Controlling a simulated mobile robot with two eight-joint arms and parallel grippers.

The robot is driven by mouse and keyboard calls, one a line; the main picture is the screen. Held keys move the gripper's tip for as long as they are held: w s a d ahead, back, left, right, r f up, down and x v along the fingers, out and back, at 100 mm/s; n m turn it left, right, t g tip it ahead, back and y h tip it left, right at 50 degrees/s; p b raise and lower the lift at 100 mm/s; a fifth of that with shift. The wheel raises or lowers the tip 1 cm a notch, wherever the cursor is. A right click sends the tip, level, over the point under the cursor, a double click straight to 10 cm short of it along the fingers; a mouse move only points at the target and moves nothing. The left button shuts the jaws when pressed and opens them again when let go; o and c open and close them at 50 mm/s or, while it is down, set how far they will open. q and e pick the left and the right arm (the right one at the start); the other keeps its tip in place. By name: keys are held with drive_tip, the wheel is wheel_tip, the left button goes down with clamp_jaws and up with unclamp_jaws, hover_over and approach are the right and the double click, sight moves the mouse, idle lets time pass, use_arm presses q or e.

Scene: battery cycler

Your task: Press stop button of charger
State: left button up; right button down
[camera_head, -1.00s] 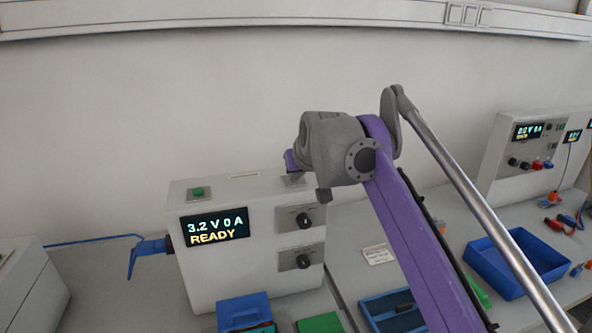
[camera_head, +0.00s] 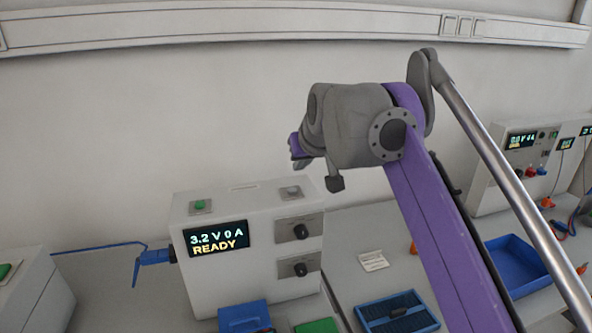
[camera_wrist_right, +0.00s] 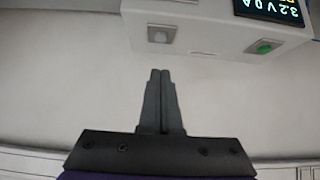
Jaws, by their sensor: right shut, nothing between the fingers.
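The charger (camera_head: 248,265) is a white box on the bench, with a lit display (camera_head: 216,238) reading 3.2 V 0 A READY. Its top carries a green button (camera_head: 200,205) at left and a grey button (camera_head: 291,191) at right. The wrist view also shows the grey button (camera_wrist_right: 160,35) and the green button (camera_wrist_right: 264,47). I see no label naming either as stop. My right gripper (camera_wrist_right: 160,72) is shut and empty, its fingertips in line with the grey button in the wrist view. In the head view it hangs above the charger's right side, apart from it. My left gripper is out of view.
A blue cable clamp (camera_head: 152,258) is attached at the charger's left side. A blue bin (camera_head: 243,316) stands in front. A blue tray (camera_head: 397,312) and another blue tray (camera_head: 515,265) lie to the right.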

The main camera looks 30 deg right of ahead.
drive_tip(key=shift+v, duration=1.25)
drive_tip(key=shift+w+r, duration=0.1)
drive_tip(key=s+a+f+n+g, duration=0.1)
drive_tip(key=s+a+f, duration=0.3)
drive_tip(key=f, duration=0.9)
drive_tip(key=s+a+f+g+y, duration=0.1)
drive_tip(key=s+a+f, duration=0.3)
drive_tip(key=s+f, duration=0.5)
drive_tip(key=s+a+f+n+g+y, duration=0.1)
drive_tip(key=s+a+f, duration=0.3)
drive_tip(key=f, duration=1.4)
drive_tip(key=shift+s+a+f+n, duration=0.1)
drive_tip(key=shift+s+a+n, duration=0.1)
drive_tip(key=shift+s, duration=0.7)
drive_tip(key=shift+s+a+n, duration=0.1)
drive_tip(key=shift+s+a, duration=0.1)
drive_tip(key=shift+s, duration=0.7)
drive_tip(key=shift+w, duration=0.1)
